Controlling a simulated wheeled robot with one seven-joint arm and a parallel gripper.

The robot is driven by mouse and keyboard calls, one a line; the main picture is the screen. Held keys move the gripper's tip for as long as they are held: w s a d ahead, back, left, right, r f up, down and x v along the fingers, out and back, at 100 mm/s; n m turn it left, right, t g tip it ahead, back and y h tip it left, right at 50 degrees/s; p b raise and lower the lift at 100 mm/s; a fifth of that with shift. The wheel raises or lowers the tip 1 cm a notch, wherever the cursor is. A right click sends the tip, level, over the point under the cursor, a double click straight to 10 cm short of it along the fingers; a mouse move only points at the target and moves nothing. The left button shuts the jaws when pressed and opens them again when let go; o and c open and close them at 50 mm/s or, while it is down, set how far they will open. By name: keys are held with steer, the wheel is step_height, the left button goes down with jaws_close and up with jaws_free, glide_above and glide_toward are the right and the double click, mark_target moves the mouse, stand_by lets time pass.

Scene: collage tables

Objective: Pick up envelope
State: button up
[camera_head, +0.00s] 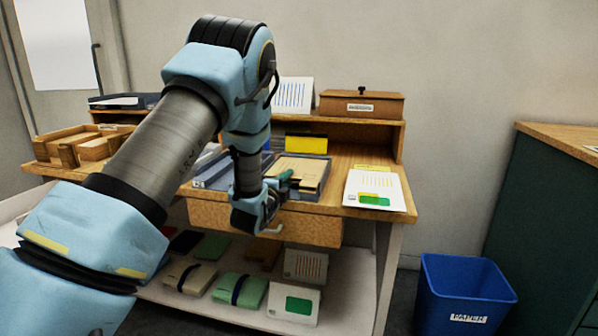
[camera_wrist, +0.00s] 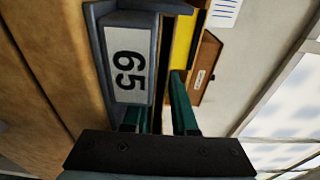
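A tan, flat envelope-like item (camera_head: 309,171) lies in a grey tray on the desk, partly hidden by my arm; I cannot be sure it is the envelope. My gripper (camera_head: 288,181) is at the tray's front edge, beside the tan item and apart from it as far as I can see. In the wrist view, the two dark green fingers of my gripper (camera_wrist: 155,98) stand apart with nothing visibly held. A grey holder with a white label reading 65 (camera_wrist: 130,65) lies just beyond them. The tan item is not clearly visible there.
A white sheet with green and yellow marks (camera_head: 376,188) lies on the desk's right. A brown box (camera_head: 362,104) stands on the raised shelf. Wooden trays (camera_head: 75,147) are at left. Several packets lie on the lower shelf (camera_head: 343,290). A blue paper bin (camera_head: 463,285) stands on the floor at right.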

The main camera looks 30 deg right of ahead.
jaws_close()
stand_by(0.3)
